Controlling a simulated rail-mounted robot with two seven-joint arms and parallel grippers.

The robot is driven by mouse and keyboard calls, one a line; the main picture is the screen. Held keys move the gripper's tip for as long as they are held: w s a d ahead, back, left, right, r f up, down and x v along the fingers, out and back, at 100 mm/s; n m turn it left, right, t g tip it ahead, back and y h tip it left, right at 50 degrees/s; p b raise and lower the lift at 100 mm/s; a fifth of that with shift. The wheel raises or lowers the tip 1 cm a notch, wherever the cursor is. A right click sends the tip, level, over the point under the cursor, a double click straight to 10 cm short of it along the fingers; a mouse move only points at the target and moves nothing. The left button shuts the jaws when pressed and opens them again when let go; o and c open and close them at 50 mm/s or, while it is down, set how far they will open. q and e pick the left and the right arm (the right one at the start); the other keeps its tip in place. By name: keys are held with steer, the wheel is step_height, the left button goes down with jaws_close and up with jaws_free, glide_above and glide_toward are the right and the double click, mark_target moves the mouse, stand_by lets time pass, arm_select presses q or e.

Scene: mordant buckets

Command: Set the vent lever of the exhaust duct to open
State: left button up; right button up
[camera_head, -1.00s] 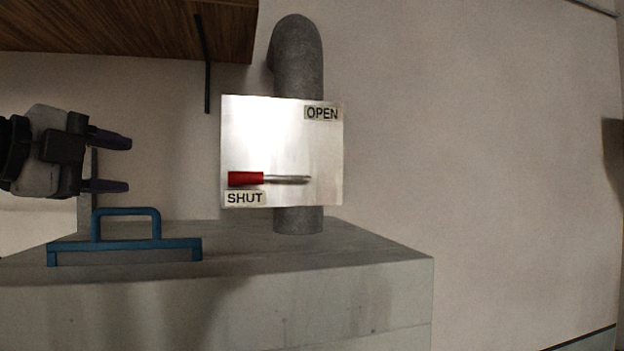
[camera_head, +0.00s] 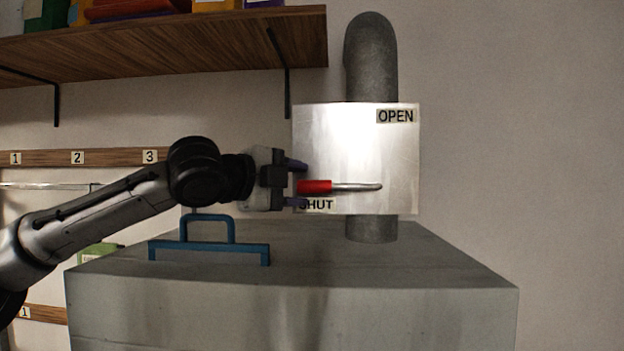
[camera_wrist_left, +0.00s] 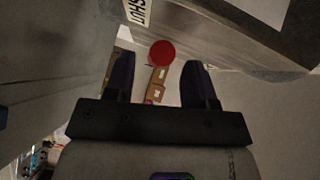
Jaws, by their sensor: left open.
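The vent lever (camera_head: 345,187) has a red grip and a metal rod. It lies level across the lower part of a shiny plate (camera_head: 350,150) on the grey exhaust duct (camera_head: 371,60). Its red grip points left, just above the SHUT label (camera_head: 318,205); the OPEN label (camera_head: 396,116) is at the plate's upper right. My left gripper (camera_head: 298,184) is open at the grip's left end, with one finger above and one below its level. In the left wrist view the round red grip end (camera_wrist_left: 162,53) shows between and just beyond the fingertips. My right gripper is not in view.
A grey block (camera_head: 300,300) stands below the duct. A blue-handled frame (camera_head: 208,243) sits on it, below my left gripper. A wooden shelf (camera_head: 160,45) with boxes hangs above left. The wall to the right is bare.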

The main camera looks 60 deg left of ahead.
mark_target(338, 186)
arm_select(q)
steer(key=shift+p+x, duration=0.4)
steer(key=shift+x, duration=1.5)
jaws_close()
